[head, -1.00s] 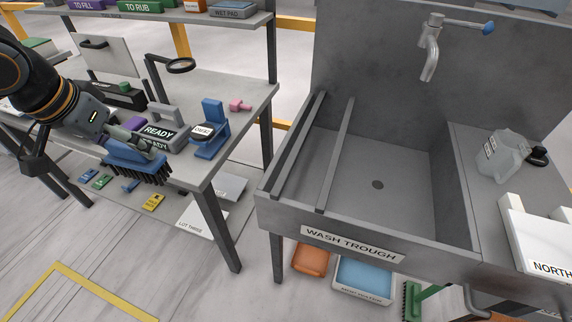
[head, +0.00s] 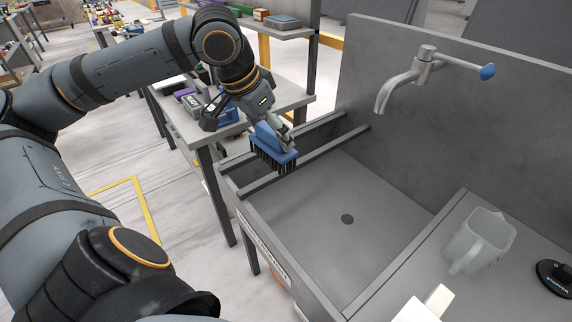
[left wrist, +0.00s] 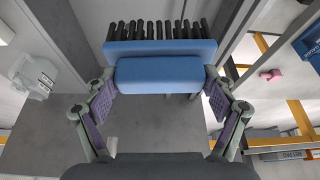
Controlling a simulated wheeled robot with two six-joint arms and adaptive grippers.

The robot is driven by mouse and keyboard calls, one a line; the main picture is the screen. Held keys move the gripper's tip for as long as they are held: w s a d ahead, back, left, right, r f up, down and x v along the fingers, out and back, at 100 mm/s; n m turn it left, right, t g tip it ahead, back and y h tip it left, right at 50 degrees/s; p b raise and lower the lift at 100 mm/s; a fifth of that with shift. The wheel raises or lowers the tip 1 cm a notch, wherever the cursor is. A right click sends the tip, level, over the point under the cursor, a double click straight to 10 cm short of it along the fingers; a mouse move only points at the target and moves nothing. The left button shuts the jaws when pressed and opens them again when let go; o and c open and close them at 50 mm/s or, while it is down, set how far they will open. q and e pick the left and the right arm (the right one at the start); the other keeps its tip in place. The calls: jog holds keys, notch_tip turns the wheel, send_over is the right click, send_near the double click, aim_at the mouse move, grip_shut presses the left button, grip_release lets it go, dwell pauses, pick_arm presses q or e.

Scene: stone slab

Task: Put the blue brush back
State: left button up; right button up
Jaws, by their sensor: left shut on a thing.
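The blue brush (head: 268,137) has a blue block body and black bristles that point down in the head view. My left gripper (head: 286,142) is shut on its body and holds it over the left end of the wash trough (head: 330,205), near the two rails (head: 325,150) that cross it. I cannot tell whether the bristles touch a rail. In the left wrist view the brush's body (left wrist: 160,72) sits between the two fingers, with the bristles at the top of the picture. My right gripper is not in view.
A grey table (head: 290,95) with a blue stand (head: 229,116), partly hidden by my gripper, is left of the trough. A tap (head: 405,80) overhangs the trough. A clear jug (head: 480,240) and a dark round object (head: 555,275) are on the right ledge. The basin floor is clear.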

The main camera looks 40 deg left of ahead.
aim_at(260, 121)
pick_arm(q)
jog(key=shift+s+a+f, duration=0.1)
jog(key=shift+a, duration=0.4)
jog(key=shift+a+f, duration=0.15)
jog(key=shift+a, duration=0.05)
jog(key=shift+w+a+f+b, duration=0.25)
jog(key=shift+w+a+f, duration=0.15)
jog(key=shift+w+a, duration=0.2)
jog(key=shift+w+a+f+b, duration=0.25)
jog(key=shift+w+a+f, duration=0.1)
jog(key=shift+w+a, duration=0.2)
jog(key=w+a+f+p, duration=0.2)
jog(key=w+a+f, duration=0.4)
jog(key=a+f, duration=0.1)
jog(key=shift+a+f, duration=0.2)
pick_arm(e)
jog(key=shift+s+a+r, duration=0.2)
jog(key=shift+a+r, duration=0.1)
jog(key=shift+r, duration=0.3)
pick_arm(q)
jog(key=f, duration=0.2)
jog(key=f+p, duration=0.1)
jog(key=shift+w+a+f, duration=0.15)
jog(key=shift+w+a, duration=0.1)
jog(key=shift+a, duration=0.05)
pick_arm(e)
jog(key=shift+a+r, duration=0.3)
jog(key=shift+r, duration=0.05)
